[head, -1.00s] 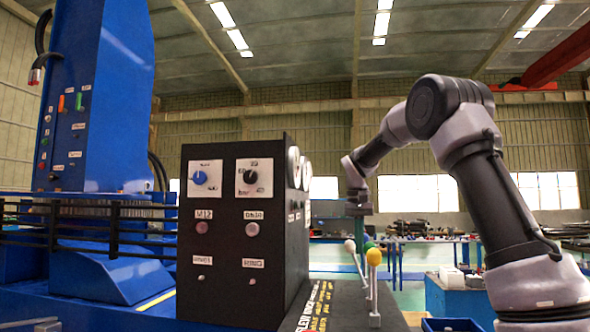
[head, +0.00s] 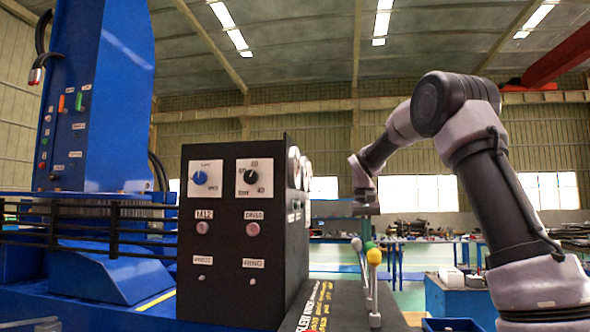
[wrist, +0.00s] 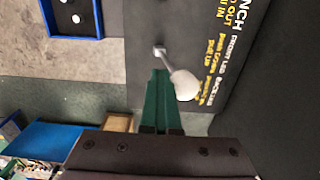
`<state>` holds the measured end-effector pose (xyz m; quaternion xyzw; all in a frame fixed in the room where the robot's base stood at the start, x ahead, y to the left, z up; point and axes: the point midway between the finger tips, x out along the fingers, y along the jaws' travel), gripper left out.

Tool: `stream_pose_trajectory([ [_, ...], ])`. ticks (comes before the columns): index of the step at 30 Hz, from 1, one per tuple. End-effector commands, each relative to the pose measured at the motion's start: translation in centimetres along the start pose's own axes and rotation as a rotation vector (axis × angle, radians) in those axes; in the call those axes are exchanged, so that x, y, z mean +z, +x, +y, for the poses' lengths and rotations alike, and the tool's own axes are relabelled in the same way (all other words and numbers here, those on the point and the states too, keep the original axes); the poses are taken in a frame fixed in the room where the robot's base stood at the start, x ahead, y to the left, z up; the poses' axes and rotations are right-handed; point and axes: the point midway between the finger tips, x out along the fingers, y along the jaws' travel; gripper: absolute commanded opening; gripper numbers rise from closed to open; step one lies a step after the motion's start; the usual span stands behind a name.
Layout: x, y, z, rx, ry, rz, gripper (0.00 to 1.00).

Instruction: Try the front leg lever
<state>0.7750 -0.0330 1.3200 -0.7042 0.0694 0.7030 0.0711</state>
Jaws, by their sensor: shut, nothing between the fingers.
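A row of levers stands on the black control box beside the dial panel. In the head view I see a white knob (head: 356,244), a green knob (head: 369,246) and a yellow knob (head: 374,257). In the wrist view a white-knobbed lever (wrist: 185,85) leans towards the lower right, near printed text that includes "FRONT LEG". My gripper (wrist: 160,74) has its green fingers shut and empty. They lie just left of this lever's knob and below its base; I cannot tell whether they touch it. In the head view my gripper (head: 366,208) is above and behind the knobs.
The dial panel (head: 232,225) rises left of the levers, with gauges on its side. A blue column (head: 100,110) stands at far left. Workbenches (head: 420,235) stand farther back.

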Motion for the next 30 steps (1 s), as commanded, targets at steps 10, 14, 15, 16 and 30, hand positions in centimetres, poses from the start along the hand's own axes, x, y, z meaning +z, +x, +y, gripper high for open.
stream_pose_trajectory([
  [10,0.0,0.0,5.0,0.002,0.000,-0.001,0.00],
  [14,-0.1,-1.2,4.9,0.001,0.000,0.000,0.00],
  [15,-0.1,-1.7,4.9,0.002,0.000,0.001,0.00],
  [16,-0.1,-2.1,4.9,0.002,0.001,0.001,0.00],
  [30,-0.1,-7.7,4.9,0.002,0.001,0.001,0.00],
])
